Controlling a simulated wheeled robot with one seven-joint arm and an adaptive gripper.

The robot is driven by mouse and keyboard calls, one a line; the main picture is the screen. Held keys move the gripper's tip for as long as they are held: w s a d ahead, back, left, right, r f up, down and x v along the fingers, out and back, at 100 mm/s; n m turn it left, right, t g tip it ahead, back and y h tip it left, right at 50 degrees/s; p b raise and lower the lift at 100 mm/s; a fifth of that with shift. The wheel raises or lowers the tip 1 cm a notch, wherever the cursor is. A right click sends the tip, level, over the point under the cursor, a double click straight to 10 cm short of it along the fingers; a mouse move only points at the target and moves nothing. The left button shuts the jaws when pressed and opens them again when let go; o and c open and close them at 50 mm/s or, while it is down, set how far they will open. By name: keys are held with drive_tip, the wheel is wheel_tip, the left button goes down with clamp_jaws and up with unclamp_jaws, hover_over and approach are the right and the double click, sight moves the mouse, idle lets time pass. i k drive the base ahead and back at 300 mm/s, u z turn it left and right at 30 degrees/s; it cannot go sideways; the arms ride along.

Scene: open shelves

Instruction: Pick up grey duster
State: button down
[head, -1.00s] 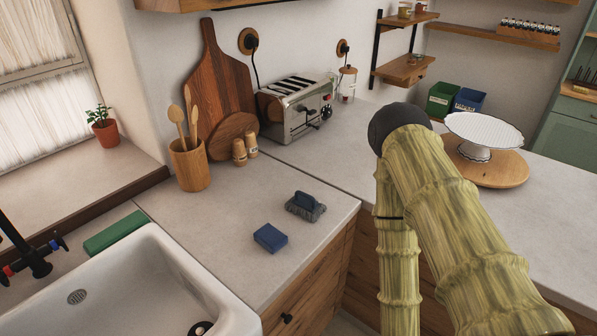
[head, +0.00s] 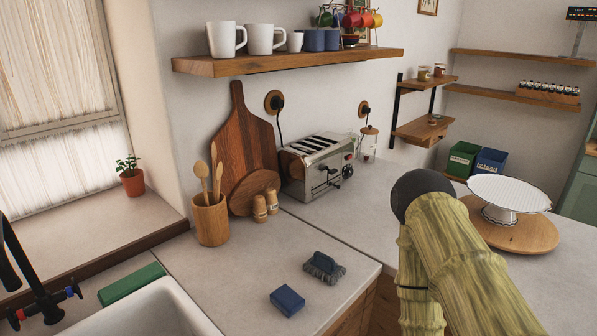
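The grey duster (head: 324,267) lies on the light countertop near its front right corner. It has a dark blue-grey handle on top and grey bristles below. A blue block (head: 287,300), like a sponge, lies just in front and to the left of it, apart from it. My arm shows at the right of the head view, with a dark rounded joint over the right-hand counter. My gripper is not in the frame.
A white sink (head: 150,315) with a black tap and a green block (head: 131,284) is at the left. A utensil pot (head: 210,220), cutting board (head: 246,140) and toaster (head: 316,168) stand along the wall. A mug shelf (head: 290,62) hangs above.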

sight(323, 266)
drive_tip(key=k, duration=1)
drive_tip(key=z, duration=1.45)
drive_tip(key=i, duration=1.3)
drive_tip(key=u, duration=2.25)
